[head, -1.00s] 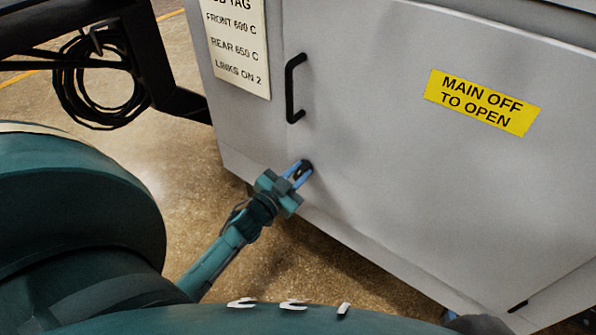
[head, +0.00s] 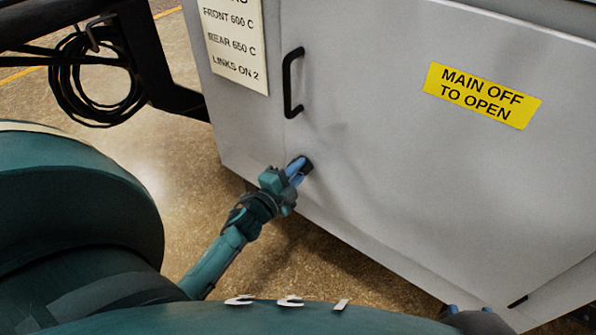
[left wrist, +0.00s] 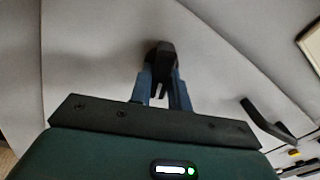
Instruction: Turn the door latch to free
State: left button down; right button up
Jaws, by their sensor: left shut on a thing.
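The door latch (head: 307,164) is a small black knob low on the grey cabinet door (head: 390,170), below the black door handle (head: 291,83). My left gripper (head: 298,170) reaches it from the lower left, with its blue fingers shut on the latch. In the left wrist view the dark latch (left wrist: 160,58) sits between the fingertips of my left gripper (left wrist: 161,80), which hide part of it. My right gripper (head: 469,311) shows only at the bottom edge in the head view; its two blue fingertips stand apart, away from the door latch.
A yellow sign (head: 482,95) reading "MAIN OFF TO OPEN" is on the door. A white tag (head: 235,45) hangs left of the handle. A coiled black cable (head: 95,85) hangs at the upper left. Floor (head: 190,200) is clear left of the cabinet.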

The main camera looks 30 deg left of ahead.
pick_arm(q)
jog(key=shift+m, duration=0.5)
pick_arm(e)
jog(key=shift+w, duration=0.15)
pick_arm(q)
jog(key=shift+m, duration=0.5)
pick_arm(e)
jog(key=shift+a, duration=0.1)
pick_arm(q)
jog(key=c, duration=1.3)
grip_release()
jog(key=shift+s, duration=0.1)
jog(key=s, duration=0.4)
jog(key=s+p, duration=0.1)
jog(key=s, duration=0.3)
jog(key=s+a, duration=0.1)
jog(key=s, duration=0.4)
pick_arm(e)
jog(key=shift+s+g, duration=0.3)
jog(key=shift+s, duration=0.2)
jog(key=shift+r, duration=0.1)
